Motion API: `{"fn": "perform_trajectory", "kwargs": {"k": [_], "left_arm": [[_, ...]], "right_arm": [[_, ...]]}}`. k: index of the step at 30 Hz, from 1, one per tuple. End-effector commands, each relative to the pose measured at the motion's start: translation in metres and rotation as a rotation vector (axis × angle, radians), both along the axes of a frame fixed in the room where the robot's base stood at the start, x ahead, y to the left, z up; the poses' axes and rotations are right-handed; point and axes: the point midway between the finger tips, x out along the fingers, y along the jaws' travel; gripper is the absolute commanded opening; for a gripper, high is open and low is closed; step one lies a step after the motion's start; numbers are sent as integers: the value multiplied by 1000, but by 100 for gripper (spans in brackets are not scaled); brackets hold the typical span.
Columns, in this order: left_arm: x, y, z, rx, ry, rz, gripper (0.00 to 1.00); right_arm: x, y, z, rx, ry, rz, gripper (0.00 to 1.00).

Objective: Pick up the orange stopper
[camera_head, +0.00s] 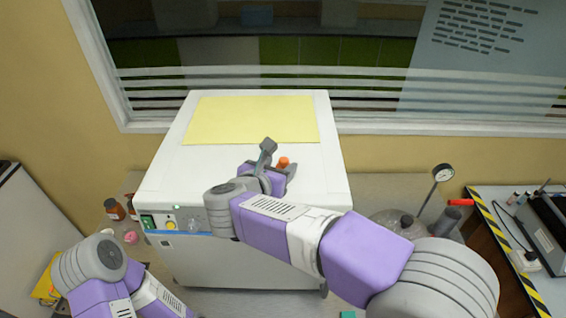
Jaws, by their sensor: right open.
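The small orange stopper (283,162) stands on the white top of a box-shaped machine (185,165), just in front of a yellow sheet. My right gripper (280,161) is at the stopper, with its grey fingers apart, one on the left and one on the right. The stopper shows between them; I cannot tell whether a finger touches it. Its lower part is hidden by the gripper. My left arm shows at the lower left, but its gripper is not in view.
The yellow sheet (250,118) lies flat on the back of the machine top. Small brown bottles (115,209) stand left of the machine. A window is behind.

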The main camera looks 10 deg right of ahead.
Motion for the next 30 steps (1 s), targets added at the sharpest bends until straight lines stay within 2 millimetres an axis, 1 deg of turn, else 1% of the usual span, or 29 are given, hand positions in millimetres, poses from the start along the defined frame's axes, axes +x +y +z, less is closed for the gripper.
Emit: {"fn": "perform_trajectory", "kwargs": {"k": [6, 9, 12, 17, 18, 28, 29, 30], "left_arm": [[1, 0, 9, 0, -2, 1, 43], [1, 0, 10, 0, -2, 1, 43], [1, 0, 10, 0, -2, 1, 43], [1, 0, 9, 0, -2, 1, 43], [1, 0, 9, 0, -2, 1, 43], [1, 0, 9, 0, -2, 1, 43], [1, 0, 9, 0, -2, 1, 43], [1, 0, 9, 0, -2, 1, 43]], "right_arm": [[26, -14, -15, -5, 2, -4, 54], [34, -20, -19, -2, 1, -3, 54], [37, -21, -21, -1, 1, -1, 54], [37, -21, -22, -1, 1, -1, 54], [37, -21, -22, -1, 1, -1, 53], [37, -21, -22, -1, 2, -1, 2], [37, -21, -22, -1, 2, -1, 0], [37, -21, -22, -1, 2, -1, 0]]}}
